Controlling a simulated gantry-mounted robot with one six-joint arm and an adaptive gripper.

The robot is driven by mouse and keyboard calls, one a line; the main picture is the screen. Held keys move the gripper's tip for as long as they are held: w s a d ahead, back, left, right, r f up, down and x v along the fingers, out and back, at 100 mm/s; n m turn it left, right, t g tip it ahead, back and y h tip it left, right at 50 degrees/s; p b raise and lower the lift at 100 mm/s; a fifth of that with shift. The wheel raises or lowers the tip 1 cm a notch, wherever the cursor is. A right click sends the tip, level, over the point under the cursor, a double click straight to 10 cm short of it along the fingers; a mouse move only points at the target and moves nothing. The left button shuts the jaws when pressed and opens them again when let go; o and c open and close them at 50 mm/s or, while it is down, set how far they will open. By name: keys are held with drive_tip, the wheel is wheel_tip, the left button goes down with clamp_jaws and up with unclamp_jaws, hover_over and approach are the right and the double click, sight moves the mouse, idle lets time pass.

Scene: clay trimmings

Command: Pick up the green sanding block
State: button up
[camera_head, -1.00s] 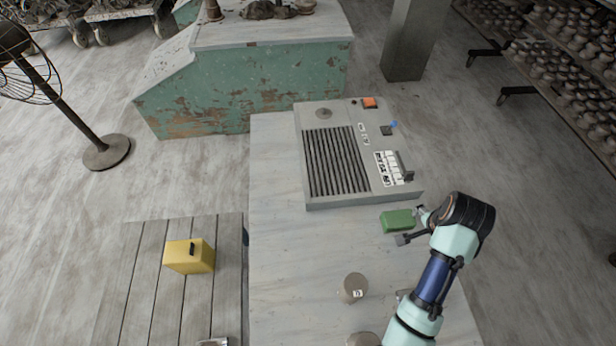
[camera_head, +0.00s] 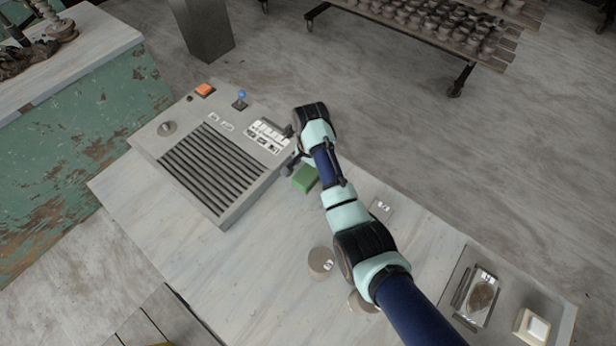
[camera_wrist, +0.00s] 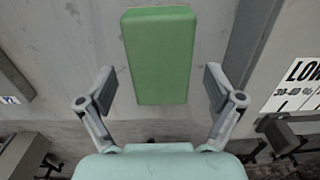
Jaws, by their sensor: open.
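The green sanding block (camera_head: 305,178) lies on the pale bench top (camera_head: 215,270), close to the near right corner of the grey control box. My gripper (camera_head: 291,166) is at the block, partly hidden by my wrist in the head view. In the wrist view the block (camera_wrist: 158,55) lies lengthwise, its lower end between the two spread fingers of my gripper (camera_wrist: 159,92). A gap shows on each side, so the fingers do not grip it. How high the fingers are above the bench is hard to tell.
The grey control box (camera_head: 150,143) with slats and switches stands just beside the block. Round weights, one a grey cylinder (camera_head: 320,262), stand nearer on the bench. A tray (camera_head: 560,318) holds items at the right. The bench's middle front is clear.

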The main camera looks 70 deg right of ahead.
sight(310, 171)
wheel_tip(310, 171, down, 2)
drive_tip(key=shift+f, duration=0.1)
drive_tip(key=shift+c, duration=0.4)
drive_tip(key=c, duration=1.3)
drive_tip(key=shift+r, duration=0.3)
wheel_tip(310, 171, up, 20)
drive_tip(key=p, duration=1.1)
drive_tip(key=shift+f, duration=0.1)
